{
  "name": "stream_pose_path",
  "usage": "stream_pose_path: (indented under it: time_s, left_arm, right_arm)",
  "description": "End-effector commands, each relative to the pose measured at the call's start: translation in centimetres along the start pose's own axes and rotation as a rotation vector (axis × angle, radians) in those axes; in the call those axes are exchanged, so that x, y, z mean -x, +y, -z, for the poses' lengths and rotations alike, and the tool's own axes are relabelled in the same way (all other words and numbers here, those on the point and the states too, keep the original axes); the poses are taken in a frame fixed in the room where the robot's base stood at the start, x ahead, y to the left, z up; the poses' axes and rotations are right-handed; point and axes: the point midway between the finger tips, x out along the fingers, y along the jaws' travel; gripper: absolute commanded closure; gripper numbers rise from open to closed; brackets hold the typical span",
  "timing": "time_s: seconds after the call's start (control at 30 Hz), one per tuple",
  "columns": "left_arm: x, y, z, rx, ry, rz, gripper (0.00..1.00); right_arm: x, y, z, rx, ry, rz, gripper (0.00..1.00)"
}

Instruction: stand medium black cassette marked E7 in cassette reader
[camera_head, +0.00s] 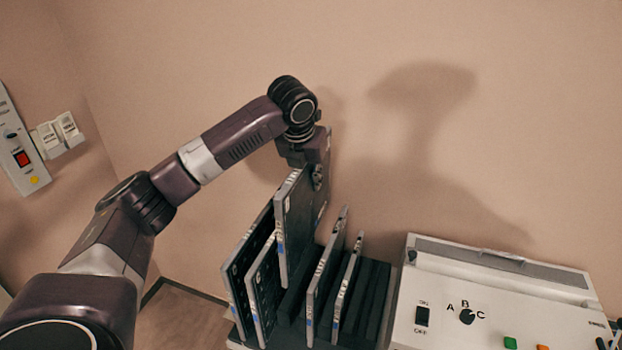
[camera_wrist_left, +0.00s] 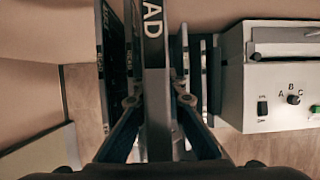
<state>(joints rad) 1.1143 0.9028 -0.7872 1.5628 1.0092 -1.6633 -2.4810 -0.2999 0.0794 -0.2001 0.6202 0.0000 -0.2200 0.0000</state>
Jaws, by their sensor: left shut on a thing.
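My left gripper (camera_head: 318,165) is shut on a dark cassette (camera_head: 298,215) by its upper edge. The cassette stands upright, higher than the other cassettes in the rack. I cannot tell whether its bottom is still in a slot. In the left wrist view the gripper (camera_wrist_left: 158,100) has one finger on each side of the held cassette (camera_wrist_left: 153,55), whose edge shows the letters "AD". I cannot read an E7 mark. The white cassette reader (camera_head: 470,295) stands to the right, with a grey strip along its back, a switch and a dial marked A, B, C. My right gripper is not in view.
The black rack (camera_head: 372,310) holds several other upright cassettes, close on both sides of the held one, including a left one (camera_head: 263,290) and a right one (camera_head: 325,275). Its right slots look empty. A wall panel with a red switch (camera_head: 22,158) is at far left.

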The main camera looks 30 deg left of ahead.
Motion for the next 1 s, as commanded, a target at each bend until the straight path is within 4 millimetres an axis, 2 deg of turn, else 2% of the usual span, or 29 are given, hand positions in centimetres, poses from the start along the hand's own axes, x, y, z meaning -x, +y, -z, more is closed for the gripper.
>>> stream_pose_path:
  time_s: [0.03, 0.2, 0.5, 1.0]
  left_arm:
    - [0.8, 0.0, -0.4, 0.001, -0.005, 0.002, 1.0]
    - [1.6, 0.0, -0.8, 0.001, -0.006, 0.002, 1.0]
    - [3.3, 0.0, -1.5, 0.001, -0.005, 0.002, 1.0]
    - [3.3, 0.0, -1.5, 0.001, -0.005, 0.002, 1.0]
  right_arm:
    - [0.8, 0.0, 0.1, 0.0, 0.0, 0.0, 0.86]
    - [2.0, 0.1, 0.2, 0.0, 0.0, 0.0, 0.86]
    - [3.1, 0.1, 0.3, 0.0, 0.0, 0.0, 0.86]
    - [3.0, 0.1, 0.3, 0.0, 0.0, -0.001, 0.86]
